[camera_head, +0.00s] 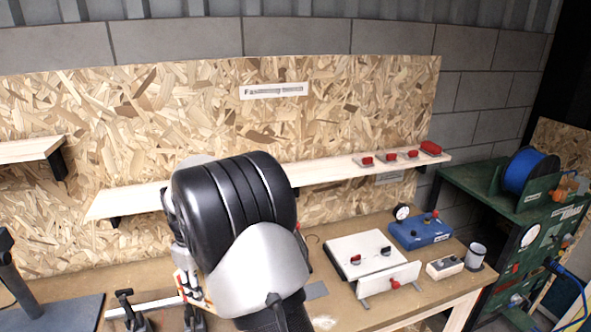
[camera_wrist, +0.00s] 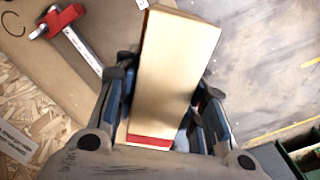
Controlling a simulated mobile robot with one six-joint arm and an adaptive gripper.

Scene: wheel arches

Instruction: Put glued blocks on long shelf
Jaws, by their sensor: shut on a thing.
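In the wrist view, my gripper (camera_wrist: 167,88) is shut on a pale wooden block piece (camera_wrist: 178,45), one finger on each side. A red band (camera_wrist: 150,140) crosses its end nearest my palm. I take this piece to be the glued blocks; no joint line is clear. The long shelf (camera_head: 325,177) is a pale board on the chipboard wall in the head view. My arm hides part of its left half.
Several small red-topped items (camera_head: 390,156) sit at the shelf's right end. Below stand a white board fixture (camera_head: 362,255), a blue box (camera_head: 420,231) and a grey cup (camera_head: 476,254). A red-headed clamp (camera_wrist: 62,20) lies near the block in the wrist view. The shelf's middle is bare.

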